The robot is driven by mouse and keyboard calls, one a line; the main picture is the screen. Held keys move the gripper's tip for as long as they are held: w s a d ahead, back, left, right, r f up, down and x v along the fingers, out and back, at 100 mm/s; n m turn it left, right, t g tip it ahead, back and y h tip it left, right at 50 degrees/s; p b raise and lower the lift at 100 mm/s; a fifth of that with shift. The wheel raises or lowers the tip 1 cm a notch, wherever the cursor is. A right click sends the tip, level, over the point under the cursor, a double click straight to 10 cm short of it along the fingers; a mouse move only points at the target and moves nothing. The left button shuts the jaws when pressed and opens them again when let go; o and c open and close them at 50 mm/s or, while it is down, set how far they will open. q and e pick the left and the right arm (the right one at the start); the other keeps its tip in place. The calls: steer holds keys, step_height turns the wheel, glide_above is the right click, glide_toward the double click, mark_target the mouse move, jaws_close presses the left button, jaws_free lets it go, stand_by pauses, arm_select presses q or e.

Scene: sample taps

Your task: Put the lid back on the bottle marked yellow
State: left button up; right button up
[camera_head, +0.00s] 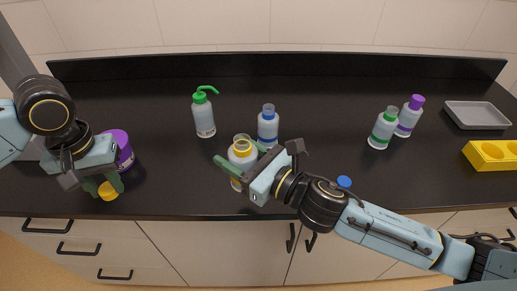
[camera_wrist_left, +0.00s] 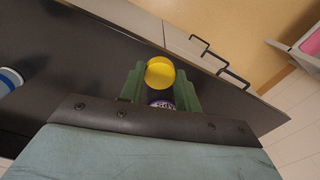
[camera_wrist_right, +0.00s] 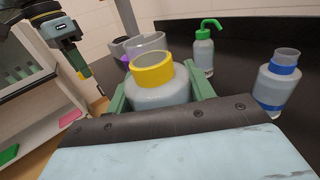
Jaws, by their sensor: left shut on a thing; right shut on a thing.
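The yellow-marked bottle (camera_head: 242,154) is pale with a yellow band around its neck. Its clear mouth is open, with no lid on. My right gripper (camera_head: 240,166) is shut around its body, one finger on each side; the right wrist view shows the bottle (camera_wrist_right: 160,92) between the green fingers. I cannot tell whether it touches the counter. The yellow lid (camera_head: 108,191) is in the tips of my left gripper (camera_head: 107,186), over the counter's front left part, well left of the bottle. The lid (camera_wrist_left: 159,72) also shows between the fingers in the left wrist view.
An open blue-banded bottle (camera_head: 268,128) stands just behind the held bottle. A green-topped wash bottle (camera_head: 203,115) stands behind left. A purple container (camera_head: 124,150) is beside my left gripper. A blue lid (camera_head: 344,182) lies near my right arm. Green-banded (camera_head: 382,130) and purple-capped (camera_head: 409,117) bottles stand right.

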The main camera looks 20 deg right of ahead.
stand_by(0.3)
arm_select(q)
steer(key=w+d+r+m, duration=0.1)
steer(key=d+r, duration=0.3)
steer(key=d, duration=0.3)
steer(key=w+d+r+m, duration=0.1)
steer(key=w+d+r, duration=0.1)
steer(key=d+r, duration=0.35)
step_height(320, 180, up, 6)
steer(key=m, duration=0.2)
glide_above(237, 141)
steer(key=shift+w+d, duration=0.1)
steer(key=shift+w, duration=0.05)
steer(key=shift+f, duration=0.15)
steer(key=shift+f, duration=1.95)
steer(key=shift+f, duration=0.85)
